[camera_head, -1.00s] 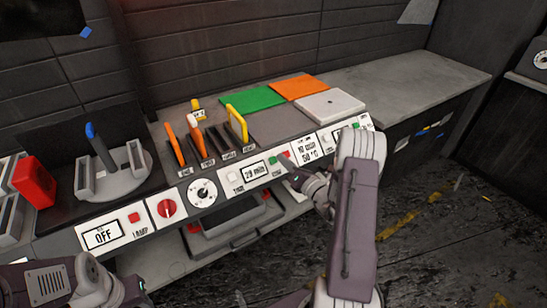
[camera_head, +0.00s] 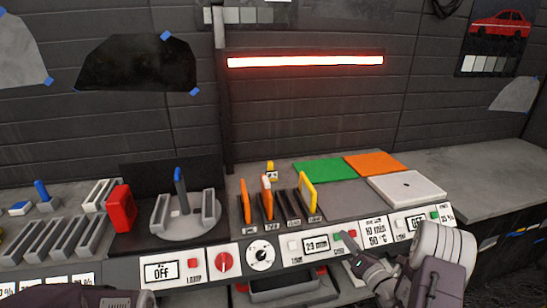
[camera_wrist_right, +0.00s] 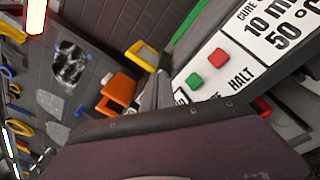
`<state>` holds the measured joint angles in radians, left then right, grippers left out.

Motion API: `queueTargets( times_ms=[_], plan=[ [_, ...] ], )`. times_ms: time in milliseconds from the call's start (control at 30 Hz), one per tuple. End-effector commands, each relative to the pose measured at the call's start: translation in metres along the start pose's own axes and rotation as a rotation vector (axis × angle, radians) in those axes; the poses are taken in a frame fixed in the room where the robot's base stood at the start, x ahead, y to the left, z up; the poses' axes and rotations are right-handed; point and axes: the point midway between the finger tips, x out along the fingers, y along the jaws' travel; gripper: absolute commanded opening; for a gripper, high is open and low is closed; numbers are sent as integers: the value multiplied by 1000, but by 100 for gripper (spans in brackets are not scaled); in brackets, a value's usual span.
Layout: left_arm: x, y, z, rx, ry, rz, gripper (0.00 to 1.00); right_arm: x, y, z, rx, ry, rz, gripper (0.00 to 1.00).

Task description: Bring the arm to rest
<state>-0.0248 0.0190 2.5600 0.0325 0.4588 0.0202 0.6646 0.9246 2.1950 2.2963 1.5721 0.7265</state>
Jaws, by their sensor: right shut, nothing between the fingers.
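My right arm reaches in from the lower right in the head view. Its gripper (camera_head: 352,259) is shut and empty, just in front of the control panel, below the green button (camera_head: 338,236) and the red button (camera_head: 352,233). I cannot tell from here whether it touches the panel. In the right wrist view the closed fingers (camera_wrist_right: 152,95) show beside the same green button (camera_wrist_right: 194,81) and red button (camera_wrist_right: 218,57), partly hidden by my arm. Only a link of my left arm shows at the bottom left of the head view; its gripper is out of frame.
The bench carries slots with orange and yellow-handled tools (camera_head: 309,191), a round grey stand (camera_head: 185,222), a red block (camera_head: 121,208), a green mat (camera_head: 323,169), an orange mat (camera_head: 374,164) and a white plate (camera_head: 407,188). The grey worktop (camera_head: 470,172) at right is clear.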

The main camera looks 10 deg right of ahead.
Motion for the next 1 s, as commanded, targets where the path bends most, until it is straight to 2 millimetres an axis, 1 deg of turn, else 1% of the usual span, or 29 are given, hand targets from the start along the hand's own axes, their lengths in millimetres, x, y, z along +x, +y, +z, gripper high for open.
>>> queueTargets(
  times_ms=[33, 67, 100, 133, 167, 200, 233, 267, 300, 333, 367, 400, 467, 500, 533, 567, 600, 633, 667, 700, 733, 800, 833, 867, 900, 967, 1000],
  plan=[
    [-5, 0, 0, 0, 0, 0, 36, 11, 26, 5, -24, 10, 49, 0],
    [-7, 0, -1, 0, 0, 0, 36, 19, 45, 8, -45, 14, 86, 0],
    [-10, 0, -1, 0, 0, 0, 36, 29, 77, 13, -74, 22, 144, 0],
    [-12, 0, -1, 0, 0, 0, 36, 34, 104, 13, -95, 39, 199, 0],
    [-13, 0, -1, 0, 0, 0, 36, 37, 132, 8, -114, 68, 261, 0],
    [-15, 0, -2, 0, 0, 0, 36, 36, 169, -2, -143, 124, 346, 0],
    [-16, 0, -2, 0, 0, 0, 36, 33, 195, -13, -168, 175, 410, 0],
    [-18, 0, -2, 0, 0, 0, 36, 27, 220, -26, -200, 233, 473, 0],
    [-20, 0, -2, 0, 0, 0, 36, 15, 251, -45, -253, 314, 558, 0],
    [-21, 0, -2, 0, 0, 0, 36, 3, 272, -60, -300, 380, 622, 0],
    [-22, 0, -2, 0, 0, 0, 36, -12, 290, -76, -355, 448, 689, 0],
    [-24, 0, -2, 0, 0, 0, 36, -35, 311, -98, -441, 542, 779, 0],
    [-27, 0, -3, 0, 0, 0, 36, -77, 330, -130, -602, 687, 923, 0],
    [-29, 1, -3, 0, 0, 0, 36, -109, 334, -150, -736, 784, 1027, 0],
    [-30, 1, -3, 0, 0, 0, 36, -135, 332, -163, -850, 858, 1111, 0],
    [-32, 1, -3, 0, 0, 0, 36, -160, 324, -173, -977, 926, 1198, 0],
    [-33, 1, -4, 0, 0, 0, 36, -189, 307, -182, -1160, 1007, 1314, 0],
    [-34, 1, -4, 0, 0, 0, 36, -208, 290, -184, -1300, 1059, 1401, 0],
    [-34, 1, -4, 0, 0, 0, 36, -221, 271, -184, -1442, 1101, 1483, 0],
    [-35, 1, -4, 0, 0, 0, 36, -234, 245, -180, -1627, 1144, 1588, 0],
    [-35, 1, -4, 0, 0, 0, 36, -239, 225, -175, -1758, 1167, 1663, 0],
    [-34, 1, -4, 0, 0, 0, 36, -242, 185, -159, -2029, 1195, 1817, 0],
    [-34, 1, -4, 0, 0, 0, 36, -240, 170, -153, -2125, 1197, 1880, 0],
    [-34, 1, -4, 0, 0, 0, 36, -238, 159, -148, 2163, -1169, -1903, 0],
    [-34, 1, -4, 0, 0, 0, 36, -233, 147, -142, 2108, -1076, -1843, 0],
    [-34, 1, -4, 0, 0, 0, 36, -223, 135, -134, 2047, -958, -1768, 0],
    [-34, 1, -4, 0, 0, 0, 36, -215, 131, -130, 2023, -893, -1726, 0]
  ],
)
